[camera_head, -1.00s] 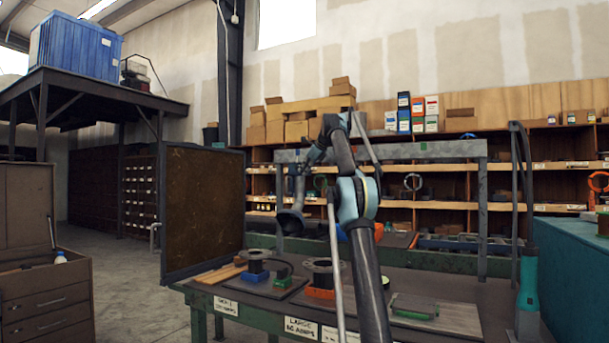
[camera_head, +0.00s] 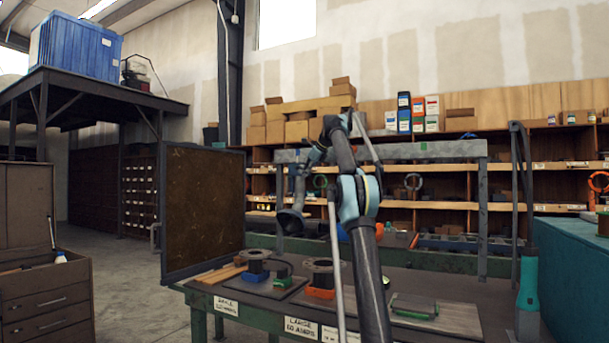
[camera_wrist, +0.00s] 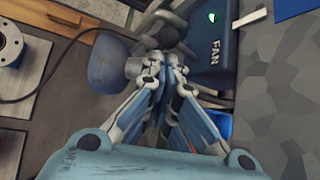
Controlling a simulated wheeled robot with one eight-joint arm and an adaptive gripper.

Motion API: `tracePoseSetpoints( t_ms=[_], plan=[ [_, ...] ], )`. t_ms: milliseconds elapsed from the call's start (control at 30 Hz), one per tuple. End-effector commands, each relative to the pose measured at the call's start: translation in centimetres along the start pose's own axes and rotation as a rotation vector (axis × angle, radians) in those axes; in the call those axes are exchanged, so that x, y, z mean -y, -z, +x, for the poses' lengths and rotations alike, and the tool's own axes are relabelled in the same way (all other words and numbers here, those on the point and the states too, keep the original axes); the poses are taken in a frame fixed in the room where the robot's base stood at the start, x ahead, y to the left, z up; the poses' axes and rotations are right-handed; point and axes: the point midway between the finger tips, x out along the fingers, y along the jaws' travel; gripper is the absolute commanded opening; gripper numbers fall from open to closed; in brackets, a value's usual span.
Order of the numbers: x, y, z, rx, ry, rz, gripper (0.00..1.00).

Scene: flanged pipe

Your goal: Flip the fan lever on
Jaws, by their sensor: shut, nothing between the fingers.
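In the wrist view a dark blue box (camera_wrist: 210,62) labelled FAN stands at the upper middle, with a small green light (camera_wrist: 211,17) lit on it. A pale, narrow bar (camera_wrist: 247,19) lies at the right side of the box; I cannot tell whether it is the lever. My gripper (camera_wrist: 162,62) has its fingers together and empty, just left of the box in the picture. I cannot tell whether the fingers touch anything. In the head view my arm reaches over the bench; the fingertips and lever are not clear there.
A grey extraction hood (camera_head: 290,221) hangs over the bench (camera_head: 455,264). A rounded blue-grey form (camera_wrist: 108,63) and a dark cable (camera_wrist: 50,95) lie left of my gripper. Flanged pipe parts (camera_head: 322,272) stand on the bench. A dark upright panel (camera_head: 203,210) stands left.

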Motion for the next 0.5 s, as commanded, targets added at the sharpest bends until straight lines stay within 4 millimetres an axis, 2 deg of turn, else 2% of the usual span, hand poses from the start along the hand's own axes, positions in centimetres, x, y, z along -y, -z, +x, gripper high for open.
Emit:
tracePoseSetpoints(
  t_ms=[500],
  plan=[
    [-0.5,3.3,1.2,0.000,0.000,0.001,0.00]
  ],
)
